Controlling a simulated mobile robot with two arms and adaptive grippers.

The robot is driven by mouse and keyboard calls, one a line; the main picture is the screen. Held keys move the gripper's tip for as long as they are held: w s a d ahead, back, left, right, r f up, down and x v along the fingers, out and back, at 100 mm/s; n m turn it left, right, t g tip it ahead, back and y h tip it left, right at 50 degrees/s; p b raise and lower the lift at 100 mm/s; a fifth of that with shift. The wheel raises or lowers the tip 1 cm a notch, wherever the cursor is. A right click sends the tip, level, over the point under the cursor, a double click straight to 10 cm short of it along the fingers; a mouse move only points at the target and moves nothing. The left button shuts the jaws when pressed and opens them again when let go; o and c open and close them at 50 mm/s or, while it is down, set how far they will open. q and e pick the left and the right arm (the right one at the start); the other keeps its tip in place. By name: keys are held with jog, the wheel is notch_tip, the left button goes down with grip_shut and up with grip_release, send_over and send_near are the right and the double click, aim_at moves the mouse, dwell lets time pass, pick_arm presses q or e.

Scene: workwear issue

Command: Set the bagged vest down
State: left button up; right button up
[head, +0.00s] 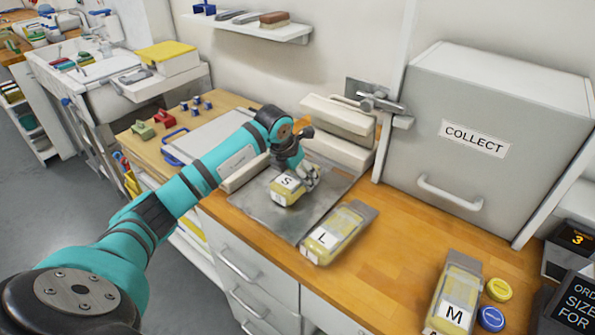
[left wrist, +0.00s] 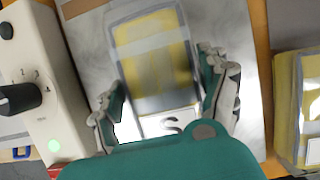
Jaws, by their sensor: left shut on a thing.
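The bagged vest marked S (head: 285,192) is a yellow folded vest in a clear bag with a white label. My left gripper (head: 306,178) is shut on it, over the grey metal plate (head: 262,212). In the left wrist view the bag (left wrist: 152,62) lies between the two fingers (left wrist: 165,105), its S label partly covered by my gripper. I cannot tell whether the bag touches the plate. My right gripper is not in view.
A bagged vest marked L (head: 337,232) lies just right of the plate, and one marked M (head: 455,295) lies farther right. A pale sealing machine (head: 338,120) stands behind the plate. A grey COLLECT box (head: 480,180) stands at the right. Wood between L and M is clear.

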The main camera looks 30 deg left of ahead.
pick_arm(q)
jog(key=shift+f+b, duration=0.15)
jog(key=shift+b, duration=0.15)
jog(key=o, duration=1.3)
jog(key=shift+o, duration=0.2)
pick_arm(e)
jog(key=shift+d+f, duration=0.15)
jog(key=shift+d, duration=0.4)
pick_arm(q)
jog(key=shift+r, duration=0.25)
jog(key=shift+s+r, duration=0.1)
jog(key=shift+r, duration=0.15)
jog(key=b+v, duration=0.1)
jog(key=v, duration=1)
jog(key=shift+r, duration=0.2)
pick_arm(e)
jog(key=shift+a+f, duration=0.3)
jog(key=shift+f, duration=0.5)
pick_arm(q)
jog(key=shift+s, duration=0.15)
